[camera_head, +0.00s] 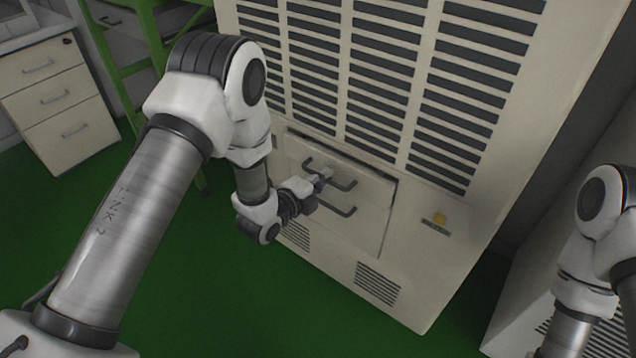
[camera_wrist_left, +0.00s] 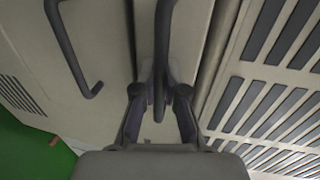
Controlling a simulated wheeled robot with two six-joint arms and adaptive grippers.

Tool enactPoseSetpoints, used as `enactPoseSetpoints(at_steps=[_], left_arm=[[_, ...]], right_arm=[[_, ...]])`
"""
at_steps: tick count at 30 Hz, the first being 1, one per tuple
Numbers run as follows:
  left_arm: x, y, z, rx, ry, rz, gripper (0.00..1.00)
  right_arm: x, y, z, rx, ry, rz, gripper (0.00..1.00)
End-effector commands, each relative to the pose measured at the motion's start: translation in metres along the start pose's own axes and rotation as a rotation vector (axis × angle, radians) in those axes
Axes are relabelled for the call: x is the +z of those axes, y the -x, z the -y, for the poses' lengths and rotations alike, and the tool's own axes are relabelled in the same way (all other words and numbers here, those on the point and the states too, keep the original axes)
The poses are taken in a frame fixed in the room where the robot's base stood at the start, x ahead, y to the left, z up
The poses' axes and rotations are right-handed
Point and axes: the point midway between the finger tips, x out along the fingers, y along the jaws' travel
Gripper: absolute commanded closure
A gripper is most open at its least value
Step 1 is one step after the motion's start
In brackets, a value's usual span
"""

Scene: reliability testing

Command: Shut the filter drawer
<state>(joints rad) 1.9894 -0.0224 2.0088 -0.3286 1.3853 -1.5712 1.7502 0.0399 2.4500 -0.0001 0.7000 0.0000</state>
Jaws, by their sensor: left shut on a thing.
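The filter drawer (camera_head: 372,184) is a pale panel low in the front of a large cream cabinet. A dark gap along its upper edge shows it standing a little out from the cabinet face. Its dark bar handle (camera_head: 345,186) also shows in the left wrist view (camera_wrist_left: 162,40). My left gripper (camera_head: 325,175) is at this upper handle. In the left wrist view its fingers (camera_wrist_left: 160,98) are shut on the handle, one on each side. My right gripper is out of view; only part of my right arm shows at the right edge.
A second dark handle (camera_head: 338,210) sits just below, on the lower panel. A white drawer unit (camera_head: 62,100) and green frame (camera_head: 125,65) stand left. The green floor (camera_head: 200,280) is open in front.

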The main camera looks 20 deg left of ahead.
Motion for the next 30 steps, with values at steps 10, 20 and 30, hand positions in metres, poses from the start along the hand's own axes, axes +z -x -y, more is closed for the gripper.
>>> enactPoseSetpoints(at_steps=[10, 20, 30], left_arm=[[0.000, -0.019, 0.005, -0.003, 0.000, 0.000, 1.00], [0.000, -0.019, 0.005, -0.002, 0.000, 0.000, 0.63], [0.001, -0.004, 0.004, 0.001, 0.003, 0.002, 0.63]], right_arm=[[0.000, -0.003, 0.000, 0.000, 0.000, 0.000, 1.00], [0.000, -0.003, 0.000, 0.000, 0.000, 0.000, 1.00], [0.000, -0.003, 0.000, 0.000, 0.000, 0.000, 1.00]])
